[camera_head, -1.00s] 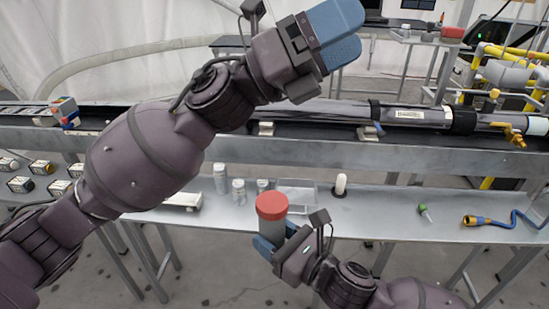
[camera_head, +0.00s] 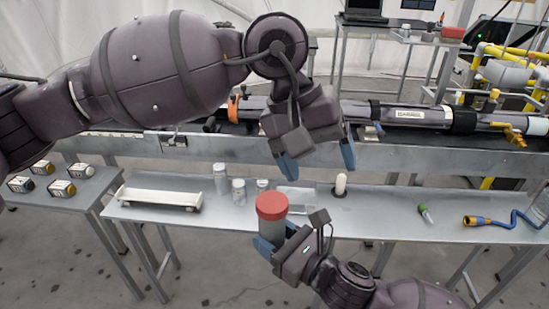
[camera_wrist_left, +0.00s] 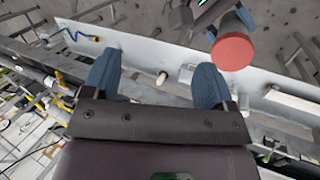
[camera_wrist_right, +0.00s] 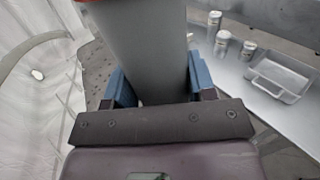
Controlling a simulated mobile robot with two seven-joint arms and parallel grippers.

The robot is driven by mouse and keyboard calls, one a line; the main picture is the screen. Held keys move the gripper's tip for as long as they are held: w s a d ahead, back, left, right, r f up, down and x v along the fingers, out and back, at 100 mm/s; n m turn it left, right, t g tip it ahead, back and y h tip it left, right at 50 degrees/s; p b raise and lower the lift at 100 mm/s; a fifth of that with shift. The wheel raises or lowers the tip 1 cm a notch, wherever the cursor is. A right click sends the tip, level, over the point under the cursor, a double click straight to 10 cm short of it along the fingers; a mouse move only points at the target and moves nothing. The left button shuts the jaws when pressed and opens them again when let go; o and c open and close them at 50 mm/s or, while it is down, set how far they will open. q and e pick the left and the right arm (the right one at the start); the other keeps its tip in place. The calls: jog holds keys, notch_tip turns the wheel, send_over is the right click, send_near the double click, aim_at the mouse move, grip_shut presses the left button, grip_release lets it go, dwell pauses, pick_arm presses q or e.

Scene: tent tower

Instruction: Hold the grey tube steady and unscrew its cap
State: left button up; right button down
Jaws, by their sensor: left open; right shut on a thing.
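The grey tube (camera_head: 271,228) with its red cap (camera_head: 271,206) stands upright in my right gripper (camera_head: 268,245), in front of the table's near edge. The right wrist view shows the grey tube body (camera_wrist_right: 150,50) between both blue fingers. The cap is on the tube. My left gripper (camera_head: 318,160) is open and empty, fingers pointing down, above and behind the cap, a little to its right. In the left wrist view the red cap (camera_wrist_left: 232,52) lies beyond the open fingers (camera_wrist_left: 155,85), apart from them.
A long dark tube assembly (camera_head: 400,113) lies on the beam behind.

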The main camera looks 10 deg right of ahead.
aim_at(274, 201)
pick_arm(q)
jog(key=w+a+m+y, duration=0.1)
jog(key=w+a+f+m+t+y, duration=0.1)
jog(key=a+m, duration=0.1)
jog(key=w+a+m+t+y, duration=0.1)
jog(key=a+m, duration=0.1)
jog(key=shift+f+y, duration=0.3)
jog(key=shift+a+m+y, duration=0.3)
jog(key=shift+a+m, duration=0.1)
jog(key=shift+m, duration=0.7)
jog(key=shift+f, duration=4)
